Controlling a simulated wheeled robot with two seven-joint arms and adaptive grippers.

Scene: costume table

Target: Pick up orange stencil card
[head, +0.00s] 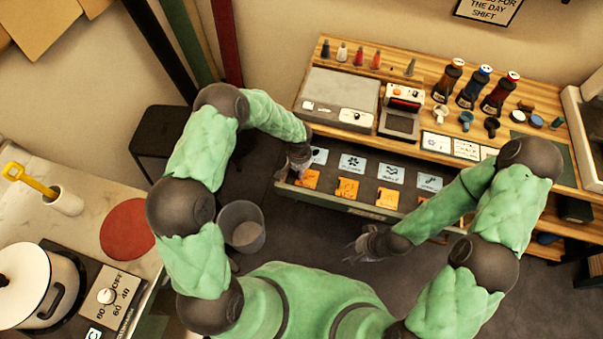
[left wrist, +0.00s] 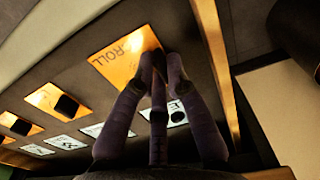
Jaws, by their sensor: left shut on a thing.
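Several orange stencil cards lie in a row along the front of an open drawer (head: 333,203). The leftmost orange stencil card (head: 309,180) is beside my left gripper (head: 297,170). The fingers cover part of the card. Other orange cards, one in the middle (head: 347,189) and one to its right (head: 387,198), lie flat. My right gripper (head: 366,246) is in front of the drawer, empty, with its fingers apart.
Pale blue cards (head: 352,162) lie in a row behind the orange ones. The worktop above holds a grey device (head: 337,100), bottles (head: 474,87) and small cones (head: 342,51). A grey bin (head: 242,227) stands on the floor left of the drawer. A pot (head: 38,285) is at far left.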

